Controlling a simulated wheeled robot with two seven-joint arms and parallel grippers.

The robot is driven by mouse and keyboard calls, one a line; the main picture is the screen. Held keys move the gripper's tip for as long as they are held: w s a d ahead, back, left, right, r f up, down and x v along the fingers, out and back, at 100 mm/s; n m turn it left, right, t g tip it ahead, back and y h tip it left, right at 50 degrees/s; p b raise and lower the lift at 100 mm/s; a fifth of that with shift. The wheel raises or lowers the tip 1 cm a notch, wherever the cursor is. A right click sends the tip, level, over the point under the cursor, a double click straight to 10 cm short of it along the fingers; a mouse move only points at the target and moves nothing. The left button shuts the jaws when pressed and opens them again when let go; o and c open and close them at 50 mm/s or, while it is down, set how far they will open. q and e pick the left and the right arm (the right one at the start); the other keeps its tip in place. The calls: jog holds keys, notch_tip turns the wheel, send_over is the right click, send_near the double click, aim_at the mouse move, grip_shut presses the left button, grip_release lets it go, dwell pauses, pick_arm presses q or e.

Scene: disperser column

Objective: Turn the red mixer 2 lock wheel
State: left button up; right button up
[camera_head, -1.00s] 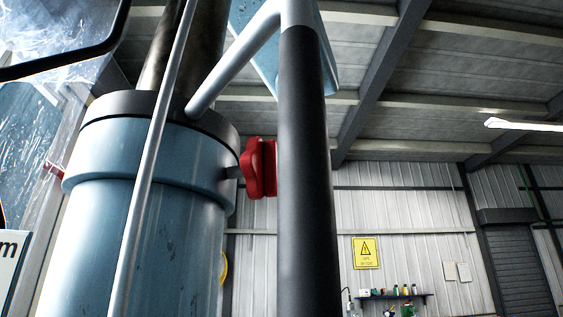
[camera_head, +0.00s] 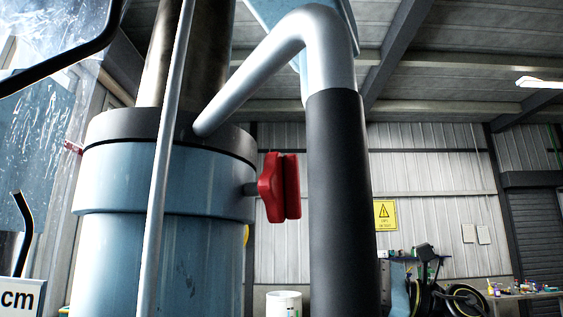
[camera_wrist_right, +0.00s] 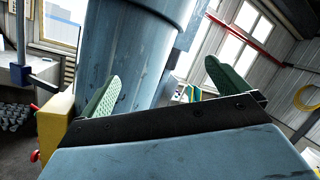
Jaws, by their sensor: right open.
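The red lock wheel (camera_head: 270,190) sits on a short stub at the right side of the blue mixer column (camera_head: 160,190) in the head view. It is lobed, seen nearly edge-on, just left of a black vertical pipe. I cannot read any mixer number. Another small red part (camera_head: 73,147) shows at the column's left. My right gripper (camera_wrist_right: 160,88) is open in the right wrist view, its green fingers wide apart and nothing held between them. A blue cylinder (camera_wrist_right: 140,50) stands beyond the fingers. Neither gripper is visible in the head view.
A black pipe (camera_head: 340,200) with a silver bend stands close right of the wheel. A thin silver rod (camera_head: 165,160) crosses before the column. A white container (camera_head: 284,304) is below the wheel. In the wrist view, a yellow part with a red knob (camera_wrist_right: 35,156) is at left.

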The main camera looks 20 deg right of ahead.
aim_at(299, 186)
jog(key=s+a+r+n+h+p, duration=0.2)
jog(key=s+r+n+h+p, duration=0.15)
jog(key=s+r+n, duration=0.9)
jog(key=shift+m, duration=0.55)
jog(key=p+x, duration=0.1)
jog(key=x, duration=0.3)
jog(key=r+p+x, duration=0.1)
jog(key=x, duration=0.3)
jog(key=p+x, duration=0.1)
jog(key=x, duration=0.3)
jog(key=shift+s+r, duration=0.1)
jog(key=shift+r, duration=0.05)
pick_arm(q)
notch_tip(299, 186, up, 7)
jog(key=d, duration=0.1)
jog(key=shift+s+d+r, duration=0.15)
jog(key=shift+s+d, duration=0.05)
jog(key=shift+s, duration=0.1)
pick_arm(e)
jog(key=c, duration=0.6)
